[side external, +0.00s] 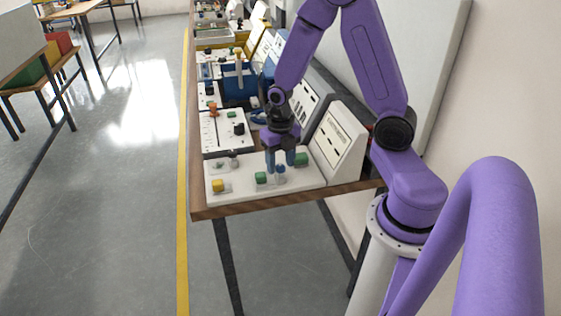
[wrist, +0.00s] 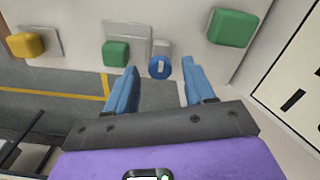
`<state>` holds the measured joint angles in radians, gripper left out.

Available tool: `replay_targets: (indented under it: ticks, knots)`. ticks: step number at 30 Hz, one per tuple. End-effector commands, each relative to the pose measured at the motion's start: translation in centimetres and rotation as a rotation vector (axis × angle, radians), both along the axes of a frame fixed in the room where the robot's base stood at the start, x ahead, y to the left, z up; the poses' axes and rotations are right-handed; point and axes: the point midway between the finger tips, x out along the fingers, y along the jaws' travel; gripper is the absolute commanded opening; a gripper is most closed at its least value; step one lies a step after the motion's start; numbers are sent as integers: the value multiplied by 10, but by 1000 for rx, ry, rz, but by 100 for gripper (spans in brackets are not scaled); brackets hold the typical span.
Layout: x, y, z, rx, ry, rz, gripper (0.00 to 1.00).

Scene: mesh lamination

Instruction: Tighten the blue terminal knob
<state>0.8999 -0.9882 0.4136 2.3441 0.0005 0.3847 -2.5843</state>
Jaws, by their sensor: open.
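The blue terminal knob (side external: 281,169) sits on the white panel near the table's front end. In the wrist view the blue knob (wrist: 160,67) is round with a pale slot mark, and stands beside a green block (wrist: 116,53). My gripper (side external: 280,167) points down at the panel from above. Its two blue fingers are spread, and in the wrist view the gripper (wrist: 162,70) has the knob lying between the fingertips, with a gap on both sides. I cannot tell whether the fingertips reach down to the knob's height.
A larger green block (wrist: 232,27) is close to the right finger. A yellow block (wrist: 25,45) is farther left. A sloped white panel (side external: 338,143) rises right of my gripper. More equipment panels (side external: 222,128) line the table behind.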

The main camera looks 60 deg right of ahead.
Motion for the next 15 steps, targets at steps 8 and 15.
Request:
replay_targets:
  ticks: [8, 15]
  knots:
    - [0, 0, -4, 0, -1, -1, 53]
    - [0, 0, -4, 0, -1, -1, 11]
